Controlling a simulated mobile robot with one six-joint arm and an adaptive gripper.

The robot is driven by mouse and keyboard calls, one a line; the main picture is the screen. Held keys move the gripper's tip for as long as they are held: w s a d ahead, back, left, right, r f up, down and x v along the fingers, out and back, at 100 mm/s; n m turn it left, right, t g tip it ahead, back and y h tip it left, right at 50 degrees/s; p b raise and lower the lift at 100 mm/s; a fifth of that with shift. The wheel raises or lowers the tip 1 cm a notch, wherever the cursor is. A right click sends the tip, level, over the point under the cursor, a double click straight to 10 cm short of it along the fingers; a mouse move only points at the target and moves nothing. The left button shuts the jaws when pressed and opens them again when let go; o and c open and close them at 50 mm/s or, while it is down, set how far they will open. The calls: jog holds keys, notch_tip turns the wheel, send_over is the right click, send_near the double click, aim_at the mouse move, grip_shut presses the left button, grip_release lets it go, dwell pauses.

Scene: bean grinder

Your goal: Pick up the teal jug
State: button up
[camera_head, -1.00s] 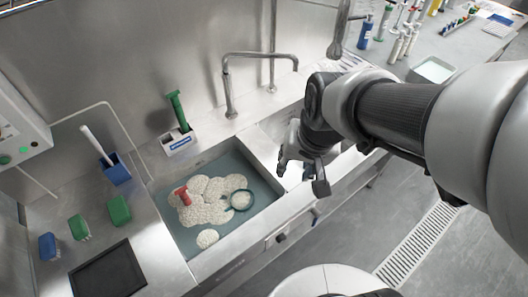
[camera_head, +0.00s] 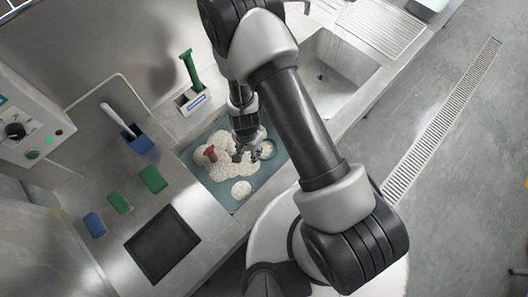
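The teal jug (camera_head: 271,150) shows as a teal rim around pale contents, in the right part of the sunken teal-floored basin. My gripper (camera_head: 243,156) points down over the pale heaps in the basin, just left of the jug. A small gap seems to separate them, but I cannot tell its height above the heaps. The fingers are small and dark here, so I cannot tell how far apart they are. My arm and gripper hide part of the basin's back.
A red object (camera_head: 211,153) stands in the heaps left of my gripper. A green-handled tool (camera_head: 190,66) stands in a holder behind the basin. Green and blue brushes (camera_head: 120,203) and a dark panel (camera_head: 162,244) lie left. An empty sink (camera_head: 325,78) is right.

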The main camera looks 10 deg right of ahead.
aim_at(252, 168)
notch_tip(252, 168, down, 18)
jog(key=b, duration=1.7)
jog(key=shift+s+r+b, duration=0.15)
jog(key=shift+r+b, duration=0.05)
jog(key=shift+b, duration=0.2)
jog(key=shift+r, duration=0.1)
jog(key=shift+c, duration=0.2)
grip_shut()
